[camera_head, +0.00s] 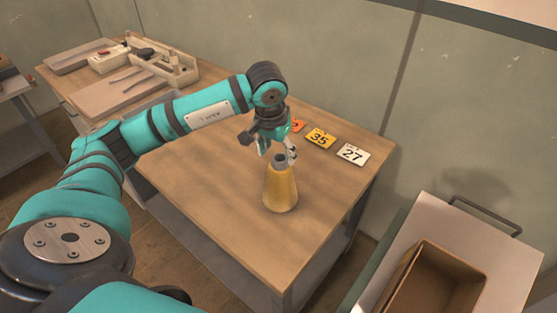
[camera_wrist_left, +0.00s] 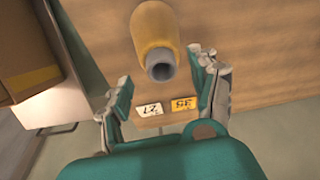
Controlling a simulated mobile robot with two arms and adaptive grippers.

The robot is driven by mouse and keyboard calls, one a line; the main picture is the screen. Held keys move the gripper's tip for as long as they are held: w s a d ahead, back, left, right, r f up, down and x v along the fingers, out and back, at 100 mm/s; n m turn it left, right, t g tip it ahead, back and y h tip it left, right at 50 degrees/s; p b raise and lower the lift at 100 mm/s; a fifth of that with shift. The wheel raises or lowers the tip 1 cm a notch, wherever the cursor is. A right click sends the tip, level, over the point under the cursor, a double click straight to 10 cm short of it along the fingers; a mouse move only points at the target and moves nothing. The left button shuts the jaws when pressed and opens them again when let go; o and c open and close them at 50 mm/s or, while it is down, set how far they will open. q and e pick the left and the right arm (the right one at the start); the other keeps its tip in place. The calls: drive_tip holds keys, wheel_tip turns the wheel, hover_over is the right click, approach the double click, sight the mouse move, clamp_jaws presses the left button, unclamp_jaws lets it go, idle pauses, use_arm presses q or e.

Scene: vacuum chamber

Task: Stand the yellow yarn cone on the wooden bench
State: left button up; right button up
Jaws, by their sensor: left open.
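The yellow yarn cone (camera_head: 280,188) stands upright on the wooden bench (camera_head: 225,215), near its front right part. Its narrow grey top points up. My left gripper (camera_head: 278,151) is open and empty, just above and behind the cone's top in the head view. In the left wrist view the cone (camera_wrist_left: 155,28) shows beyond the open fingers (camera_wrist_left: 162,75), with its grey tube end facing the camera. I see no finger closed on it. My right gripper is not in view.
Number cards, an orange one (camera_head: 297,125), a yellow 35 (camera_head: 320,138) and a white 27 (camera_head: 353,154), lie along the bench's back edge. A wooden tool tray (camera_head: 178,72) and boards fill the far left. A cart with an open cardboard box (camera_head: 405,285) stands at right.

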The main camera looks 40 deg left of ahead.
use_arm(q)
drive_tip(key=b+v, duration=0.1)
drive_tip(key=v, duration=0.7)
drive_tip(key=shift+r+b, duration=0.25)
drive_tip(key=shift+b, duration=0.1)
drive_tip(key=shift+f, duration=0.1)
